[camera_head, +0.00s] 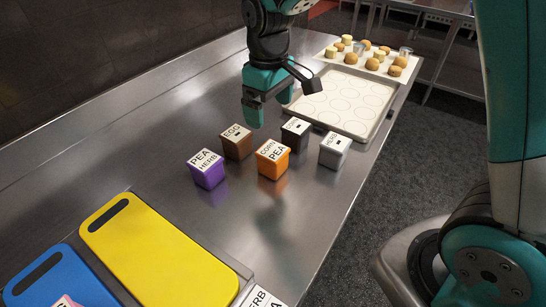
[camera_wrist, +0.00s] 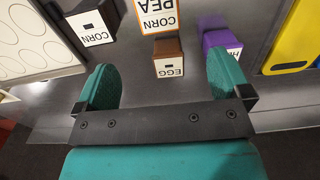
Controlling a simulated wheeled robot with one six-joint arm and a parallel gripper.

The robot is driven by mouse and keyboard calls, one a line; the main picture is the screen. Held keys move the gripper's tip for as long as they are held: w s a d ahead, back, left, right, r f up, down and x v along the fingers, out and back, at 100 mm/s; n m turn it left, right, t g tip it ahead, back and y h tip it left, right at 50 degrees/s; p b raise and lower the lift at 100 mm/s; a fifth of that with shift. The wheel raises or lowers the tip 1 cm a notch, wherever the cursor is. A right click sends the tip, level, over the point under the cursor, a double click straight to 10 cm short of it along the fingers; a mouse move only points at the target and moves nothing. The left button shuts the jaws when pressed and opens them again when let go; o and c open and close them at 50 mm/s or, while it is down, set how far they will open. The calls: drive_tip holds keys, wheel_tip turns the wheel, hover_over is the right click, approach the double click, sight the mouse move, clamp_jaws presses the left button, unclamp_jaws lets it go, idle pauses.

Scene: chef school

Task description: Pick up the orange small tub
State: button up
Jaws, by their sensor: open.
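The orange small tub (camera_head: 272,164) stands upright on the metal counter, with a white lid label reading CORN and PEA. In the wrist view its labelled lid (camera_wrist: 157,14) shows at the top edge, cut off, beyond the brown tub. My gripper (camera_head: 267,105) is above the counter, behind the tubs in the head view, apart from the orange tub. In the wrist view its two teal fingers (camera_wrist: 162,84) are spread wide with nothing between the tips. The brown EGG tub (camera_wrist: 168,58) lies just ahead of the fingers, between me and the orange tub.
Close around the orange tub stand a purple tub (camera_head: 208,169), a brown tub (camera_head: 237,143), a black tub (camera_head: 295,135) and a grey tub (camera_head: 334,151). A tray (camera_head: 342,103) lies behind, a yellow board (camera_head: 155,255) in front. Bare counter lies right of the purple tub's front.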

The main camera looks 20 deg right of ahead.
sight(273, 150)
wheel_tip(273, 150, down, 10)
drive_tip(key=shift+r+p, duration=0.2)
drive_tip(key=shift+p, duration=0.5)
drive_tip(key=shift+s+d+f+p, duration=0.15)
drive_tip(key=shift+f+p, duration=0.3)
drive_tip(key=shift+f, duration=0.95)
drive_tip(key=shift+s+d+f+p, duration=0.1)
drive_tip(key=shift+f+p, duration=0.3)
drive_tip(key=shift+f, duration=0.95)
drive_tip(key=shift+c, duration=0.4)
drive_tip(key=shift+w, duration=0.1)
drive_tip(key=c, duration=1)
